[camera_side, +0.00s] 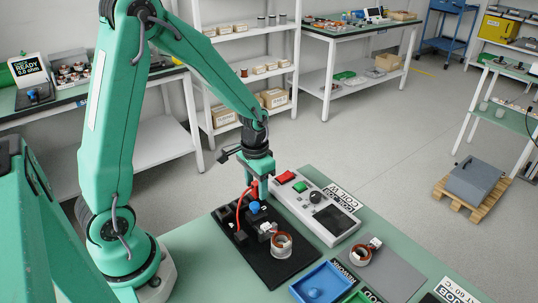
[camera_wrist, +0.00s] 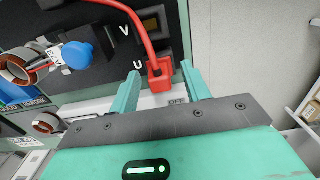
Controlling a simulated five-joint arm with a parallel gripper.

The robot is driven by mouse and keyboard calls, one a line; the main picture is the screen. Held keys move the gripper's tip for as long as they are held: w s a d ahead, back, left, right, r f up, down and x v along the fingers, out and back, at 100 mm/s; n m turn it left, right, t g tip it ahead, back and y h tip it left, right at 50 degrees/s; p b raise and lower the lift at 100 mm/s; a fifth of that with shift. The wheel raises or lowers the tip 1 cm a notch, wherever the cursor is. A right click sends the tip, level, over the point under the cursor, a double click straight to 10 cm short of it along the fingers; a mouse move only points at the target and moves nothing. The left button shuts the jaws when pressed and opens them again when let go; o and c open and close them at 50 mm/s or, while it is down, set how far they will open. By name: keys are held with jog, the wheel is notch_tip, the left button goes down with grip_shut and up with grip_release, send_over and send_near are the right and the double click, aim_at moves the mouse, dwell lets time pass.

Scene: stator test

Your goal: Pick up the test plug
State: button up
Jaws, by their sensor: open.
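The red test plug (camera_wrist: 160,78) with its red cable (camera_wrist: 143,28) sits at the socket marked U on the black board in the wrist view. In the side view the red cable (camera_side: 239,212) loops over the black board (camera_side: 272,268), and the plug is mostly hidden by my gripper. My gripper (camera_wrist: 162,76) is open, with one finger on each side of the plug and visible gaps between. In the side view my gripper (camera_side: 258,186) points down over the board's back edge.
A blue knob (camera_side: 254,207) and a copper coil (camera_side: 282,246) are on the board. A grey tester (camera_side: 325,212) with red and green buttons lies to the right. A second coil (camera_side: 361,253), a blue tray (camera_side: 322,284) and a green tray (camera_side: 357,298) are nearer the front.

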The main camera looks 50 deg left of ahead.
aim_at(256, 182)
grip_shut()
jog(key=shift+r, duration=0.15)
jog(key=shift+r, duration=0.8)
notch_tip(256, 182, up, 2)
jog(key=shift+w+r, duration=0.1)
jog(key=shift+r, duration=0.05)
jog(key=s+d+r, duration=0.4)
jog(key=d+r, duration=0.3)
jog(key=d, duration=0.3)
jog(key=shift+s+d, duration=0.4)
jog(key=shift+a+f, duration=0.1)
jog(key=shift+a, duration=0.1)
